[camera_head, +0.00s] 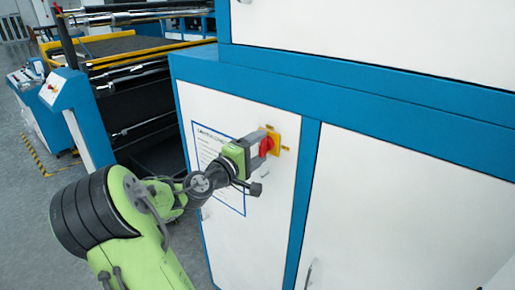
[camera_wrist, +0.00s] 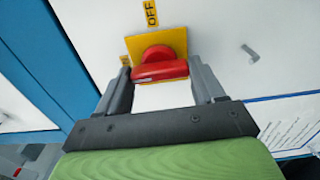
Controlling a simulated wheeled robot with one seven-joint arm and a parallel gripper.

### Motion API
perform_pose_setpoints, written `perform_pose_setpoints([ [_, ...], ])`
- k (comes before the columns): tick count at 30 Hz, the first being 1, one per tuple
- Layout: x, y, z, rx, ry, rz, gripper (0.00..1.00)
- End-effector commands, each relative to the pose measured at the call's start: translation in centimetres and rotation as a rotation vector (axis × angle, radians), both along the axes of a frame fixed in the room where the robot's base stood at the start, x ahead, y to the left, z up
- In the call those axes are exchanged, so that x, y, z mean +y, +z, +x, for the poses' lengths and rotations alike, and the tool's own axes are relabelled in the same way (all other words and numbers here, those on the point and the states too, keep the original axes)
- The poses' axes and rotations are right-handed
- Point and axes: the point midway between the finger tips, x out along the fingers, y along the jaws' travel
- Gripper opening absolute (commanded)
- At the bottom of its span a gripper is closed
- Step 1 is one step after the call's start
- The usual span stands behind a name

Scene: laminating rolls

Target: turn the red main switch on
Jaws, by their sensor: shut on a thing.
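The red main switch (camera_head: 266,145) is a rotary handle on a yellow plate (camera_head: 275,136), on the white cabinet door. In the wrist view the red handle (camera_wrist: 160,70) lies crosswise in the picture, with its yellow plate (camera_wrist: 178,40) behind it. An OFF label (camera_wrist: 151,13) is above the plate, and another small yellow label (camera_wrist: 125,60) is at its left, its text too small to read. My gripper (camera_head: 260,146) reaches the switch from the left. In the wrist view my gripper (camera_wrist: 160,76) has one finger at each end of the handle and is shut on it.
The white cabinet door (camera_head: 265,210) has a blue frame (camera_head: 305,180) and a posted sheet (camera_head: 232,200) behind my arm. A small door handle (camera_wrist: 249,53) sticks out beside the switch. A roller machine (camera_head: 140,95) and grey floor are at the left.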

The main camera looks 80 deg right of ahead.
Motion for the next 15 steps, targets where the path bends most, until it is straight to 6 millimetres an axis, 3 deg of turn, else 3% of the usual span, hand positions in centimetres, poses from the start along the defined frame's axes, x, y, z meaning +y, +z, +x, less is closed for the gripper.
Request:
perform_pose_setpoints([
  [2, 0.01, -0.08, 0.02, 0.003, 0.000, 0.003, 0.38],
  [3, 0.01, -0.08, 0.03, 0.003, 0.000, 0.003, 0.71],
  [7, 0.01, -0.06, 0.03, 0.002, 0.001, 0.002, 0.91],
  [15, 0.03, -0.03, 0.05, 0.001, 0.001, 0.000, 0.94],
])
